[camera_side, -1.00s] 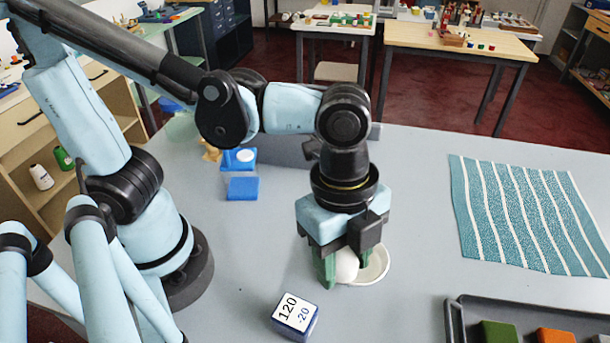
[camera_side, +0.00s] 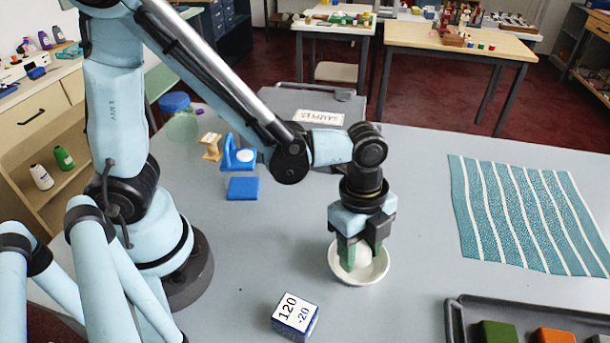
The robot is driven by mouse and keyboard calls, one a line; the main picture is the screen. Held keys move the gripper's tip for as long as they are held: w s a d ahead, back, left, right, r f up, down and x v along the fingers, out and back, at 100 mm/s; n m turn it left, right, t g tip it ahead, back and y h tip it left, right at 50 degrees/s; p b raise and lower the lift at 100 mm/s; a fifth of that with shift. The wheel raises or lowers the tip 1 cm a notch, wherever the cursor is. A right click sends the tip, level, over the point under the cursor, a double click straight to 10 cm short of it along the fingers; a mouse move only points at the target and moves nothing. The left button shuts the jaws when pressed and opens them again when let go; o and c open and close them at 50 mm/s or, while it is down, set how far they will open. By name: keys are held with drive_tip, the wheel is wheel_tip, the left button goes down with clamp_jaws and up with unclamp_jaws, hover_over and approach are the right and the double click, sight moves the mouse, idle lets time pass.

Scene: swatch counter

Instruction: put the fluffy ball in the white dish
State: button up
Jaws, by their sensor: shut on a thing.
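My gripper (camera_side: 360,258) points down over the white dish (camera_side: 342,275) in the middle of the counter. Its green fingers are shut on a white fluffy ball (camera_side: 362,259), which shows between and beside them. The ball is within the dish's outline in this view. I cannot tell whether it touches the dish's bottom. The fingers cover part of the ball and of the dish's far side.
A box marked 120 (camera_side: 295,316) stands in front of the dish. A striped teal cloth (camera_side: 525,215) lies to the right, and a dark tray (camera_side: 455,318) with coloured blocks is at front right. Blue items (camera_side: 243,188) lie behind left. Counter between dish and cloth is clear.

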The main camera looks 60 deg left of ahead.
drive_tip(key=shift+f, duration=0.25)
drive_tip(key=o, duration=0.8)
drive_tip(key=shift+f, duration=0.1)
wheel_tip(320, 180, up, 12)
drive_tip(key=a, duration=0.1)
drive_tip(key=a+n+t, duration=0.2)
drive_tip(key=a+n, duration=0.3)
drive_tip(key=n, duration=0.1)
drive_tip(key=a+n+t+y, duration=0.1)
drive_tip(key=a+n+t, duration=0.1)
drive_tip(key=a+n, duration=0.3)
drive_tip(key=a+n+t, duration=0.3)
drive_tip(key=a+n, duration=0.2)
drive_tip(key=n, duration=0.2)
drive_tip(key=shift+w+a+r, duration=0.1)
drive_tip(key=shift+w+r, duration=0.1)
drive_tip(key=shift+w, duration=0.15)
